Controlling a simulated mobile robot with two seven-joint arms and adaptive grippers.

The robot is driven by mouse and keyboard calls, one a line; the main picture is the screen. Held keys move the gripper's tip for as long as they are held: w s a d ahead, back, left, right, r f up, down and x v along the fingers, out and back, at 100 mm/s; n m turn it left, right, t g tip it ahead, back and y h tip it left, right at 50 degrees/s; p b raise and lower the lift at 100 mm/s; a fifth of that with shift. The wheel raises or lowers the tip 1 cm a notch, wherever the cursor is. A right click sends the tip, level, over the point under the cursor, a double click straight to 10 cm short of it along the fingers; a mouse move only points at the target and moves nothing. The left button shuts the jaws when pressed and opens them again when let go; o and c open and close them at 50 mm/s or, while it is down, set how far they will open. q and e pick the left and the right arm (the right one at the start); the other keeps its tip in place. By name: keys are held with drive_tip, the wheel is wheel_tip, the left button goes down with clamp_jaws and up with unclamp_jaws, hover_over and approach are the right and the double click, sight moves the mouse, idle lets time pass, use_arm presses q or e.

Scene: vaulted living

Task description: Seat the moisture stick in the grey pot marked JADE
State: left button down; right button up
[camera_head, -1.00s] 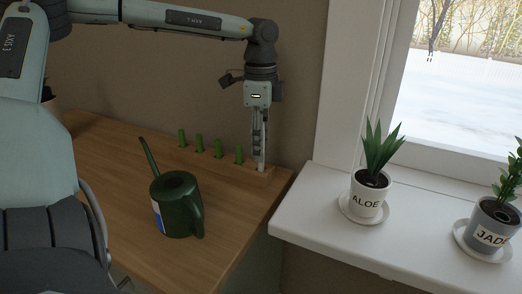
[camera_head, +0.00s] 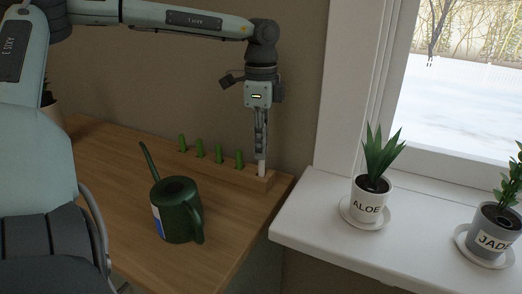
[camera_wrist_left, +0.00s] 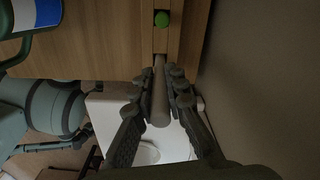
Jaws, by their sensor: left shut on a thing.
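My left gripper (camera_head: 261,148) points down at the right end of a wooden rack (camera_head: 225,172) and is shut on a pale, slim moisture stick (camera_head: 261,168). The stick's lower end is at the rack's right end; I cannot tell whether it is still in a hole. In the left wrist view the stick (camera_wrist_left: 160,95) is a grey rod between the two fingers (camera_wrist_left: 160,90). The grey pot marked JADE (camera_head: 494,243) stands on a white saucer at the far right, with a leafy plant in dark soil. My right gripper is not in view.
Several green pegs (camera_head: 200,148) stand along the rack. A dark green watering can (camera_head: 178,208) is in front on the wooden table (camera_head: 120,170). The white pot marked ALOE (camera_head: 367,205) stands on the windowsill (camera_head: 330,225), between rack and JADE pot.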

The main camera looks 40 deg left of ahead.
use_arm(q)
drive_tip(key=s+a+r+b, duration=0.2)
drive_tip(key=s+a+r, duration=0.1)
drive_tip(key=s+r, duration=0.7)
drive_tip(key=shift+s+a+b, duration=0.15)
drive_tip(key=shift+s+b, duration=0.2)
drive_tip(key=shift+s, duration=0.2)
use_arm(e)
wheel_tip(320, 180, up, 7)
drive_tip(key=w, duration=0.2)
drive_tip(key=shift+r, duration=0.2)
